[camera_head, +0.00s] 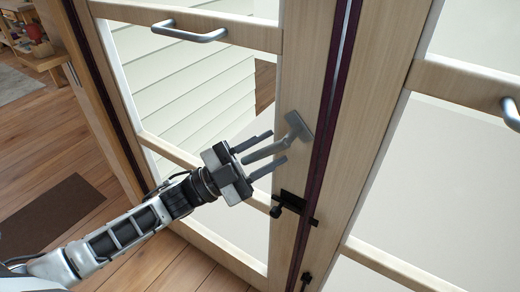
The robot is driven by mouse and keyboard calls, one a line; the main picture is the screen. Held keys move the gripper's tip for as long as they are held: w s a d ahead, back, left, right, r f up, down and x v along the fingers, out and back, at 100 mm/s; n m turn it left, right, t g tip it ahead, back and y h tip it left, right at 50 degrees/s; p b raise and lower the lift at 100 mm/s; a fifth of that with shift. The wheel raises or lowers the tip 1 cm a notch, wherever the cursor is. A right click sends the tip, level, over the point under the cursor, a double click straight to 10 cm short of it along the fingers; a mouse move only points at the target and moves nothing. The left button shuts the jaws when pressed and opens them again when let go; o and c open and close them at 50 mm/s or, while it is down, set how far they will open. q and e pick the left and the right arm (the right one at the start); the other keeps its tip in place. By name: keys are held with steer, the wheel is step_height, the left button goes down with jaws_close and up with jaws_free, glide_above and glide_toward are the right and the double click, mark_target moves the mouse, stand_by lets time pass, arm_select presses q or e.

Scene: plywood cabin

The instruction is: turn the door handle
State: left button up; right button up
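The door handle (297,128) is a grey lever on the wooden stile of the glazed door. Its plate is on the stile, and its arm reaches left and slightly down towards my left gripper. My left gripper (279,146) comes in from the left. Its two dark fingers are spread apart, one above and one below the lever arm, with gaps visible on both sides. I cannot tell whether the lever touches the palm. My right gripper is not in view.
A black latch (290,203) sits on the stile below the handle. A grey pull bar (188,31) is on the door's upper rail, and another (511,113) is on the right panel. A brown mat (50,217) lies on the wooden floor (60,140) at left.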

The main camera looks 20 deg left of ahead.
arm_select(q)
steer(key=b+v, duration=0.1)
steer(key=v, duration=1.5)
steer(key=shift+b, duration=0.4)
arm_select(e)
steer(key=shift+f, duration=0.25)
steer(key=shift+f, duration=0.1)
arm_select(q)
steer(key=shift+d, duration=0.1)
